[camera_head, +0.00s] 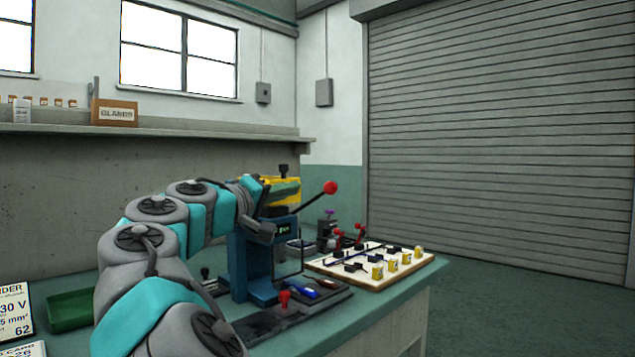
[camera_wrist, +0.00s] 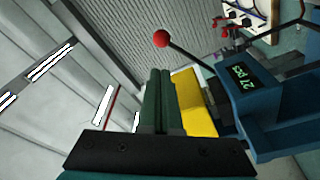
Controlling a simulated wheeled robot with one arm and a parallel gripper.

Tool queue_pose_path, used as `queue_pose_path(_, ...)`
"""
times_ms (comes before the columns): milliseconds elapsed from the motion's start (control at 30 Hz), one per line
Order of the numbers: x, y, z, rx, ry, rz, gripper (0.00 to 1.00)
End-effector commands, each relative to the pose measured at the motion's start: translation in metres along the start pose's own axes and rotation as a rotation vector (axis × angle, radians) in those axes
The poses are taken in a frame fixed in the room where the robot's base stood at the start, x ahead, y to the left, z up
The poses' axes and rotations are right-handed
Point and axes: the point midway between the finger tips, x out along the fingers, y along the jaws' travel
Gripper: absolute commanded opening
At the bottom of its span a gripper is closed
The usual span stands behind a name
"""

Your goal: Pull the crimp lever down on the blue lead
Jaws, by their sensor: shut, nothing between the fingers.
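The crimp press (camera_head: 252,262) is a blue machine on the bench with a yellow top part and a small lit display. Its crimp lever (camera_head: 312,201) is a dark rod rising to the right, ending in a red ball knob (camera_head: 330,187). In the wrist view the knob (camera_wrist: 161,38) stands beyond my fingertips. My gripper (camera_head: 286,188) is shut and empty beside the yellow top part (camera_wrist: 194,100), apart from the knob; its green fingers (camera_wrist: 159,88) lie together. A blue piece (camera_head: 302,292) lies on the dark base before the press; I cannot tell if it is the blue lead.
A white board (camera_head: 348,272) with dark wiring, red-knobbed parts and several yellow blocks lies right of the press. A red-handled clamp (camera_head: 284,298) stands on the dark base. A green tray (camera_head: 70,312) is at left. The space above the board is clear.

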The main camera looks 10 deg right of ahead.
Motion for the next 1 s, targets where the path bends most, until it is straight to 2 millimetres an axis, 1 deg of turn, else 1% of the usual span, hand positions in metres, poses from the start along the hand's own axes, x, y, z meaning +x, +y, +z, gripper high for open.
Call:
queue_pose_path(333, -0.001, 0.0, -0.002, 0.002, 0.003, 0.001, 0.0)
queue_pose_path(467, 0.007, 0.0, -0.001, 0.001, 0.001, 0.001, 0.0)
queue_pose_path(567, 0.021, 0.0, -0.001, 0.001, 0.0, 0.0, 0.0)
queue_pose_path(800, 0.063, 0.001, -0.002, 0.003, 0.003, -0.001, 0.0)
queue_pose_path(900, 0.078, 0.0, -0.002, 0.001, 0.002, 0.0, 0.0)
queue_pose_path(1000, 0.088, 0.0, -0.002, 0.002, 0.003, 0.0, 0.0)
